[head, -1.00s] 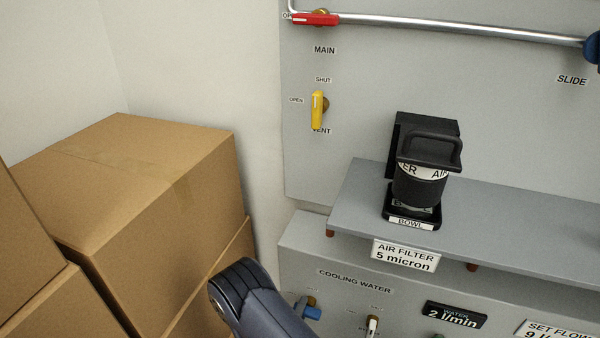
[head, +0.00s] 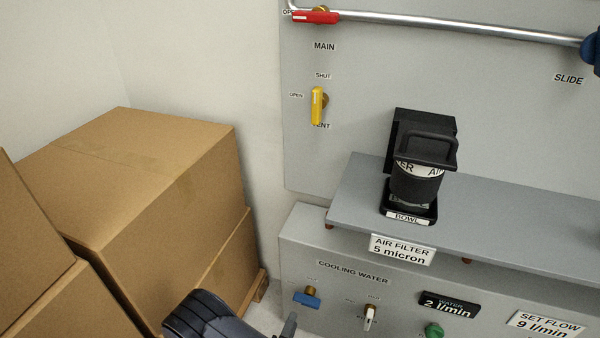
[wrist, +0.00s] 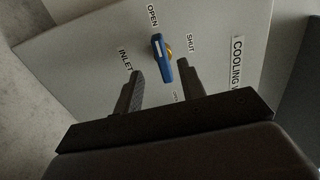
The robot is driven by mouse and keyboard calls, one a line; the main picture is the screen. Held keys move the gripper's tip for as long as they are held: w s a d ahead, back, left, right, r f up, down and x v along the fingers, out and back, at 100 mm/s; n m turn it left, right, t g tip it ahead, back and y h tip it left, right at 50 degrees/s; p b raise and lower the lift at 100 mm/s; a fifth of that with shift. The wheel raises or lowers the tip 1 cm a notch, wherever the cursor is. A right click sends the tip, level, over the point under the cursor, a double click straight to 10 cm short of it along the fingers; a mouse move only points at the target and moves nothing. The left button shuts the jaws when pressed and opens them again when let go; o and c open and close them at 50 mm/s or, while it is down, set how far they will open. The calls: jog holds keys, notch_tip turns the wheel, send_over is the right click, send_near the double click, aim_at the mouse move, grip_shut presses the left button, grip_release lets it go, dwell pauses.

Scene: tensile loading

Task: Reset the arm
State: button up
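My gripper (wrist: 160,69) is open and empty in the wrist view, its two dark fingers spread apart. The blue valve handle (wrist: 162,57) shows beyond them, in the gap between the fingertips as seen from the wrist. It appears clear of both fingers. In the head view the same blue handle (head: 307,298) lies roughly level under the COOLING WATER label on the lower panel. My dark arm (head: 205,318) is at the bottom edge, left of and below this handle; most of my gripper is out of that view.
Brown boxes (head: 150,190) are stacked at the left, close to my arm. A shelf (head: 490,205) juts out above the lower panel and carries the black filter bowl (head: 416,190). A white-handled valve (head: 369,318) and a green knob (head: 433,330) are right of the blue handle.

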aim_at(301, 302)
jog(key=b+x, duration=0.3)
jog(key=x, duration=0.6)
jog(key=shift+s+f, duration=0.1)
jog(key=shift+s+a+r+m+p, duration=0.1)
jog(key=shift+m+p, duration=0.05)
jog(key=shift+m, duration=0.25)
jog(key=shift+s+r+m+p, duration=0.1)
jog(key=shift+m+p, duration=0.05)
jog(key=shift+m, duration=0.25)
jog(key=shift+r+m, duration=0.2)
jog(key=shift+m, duration=1.7)
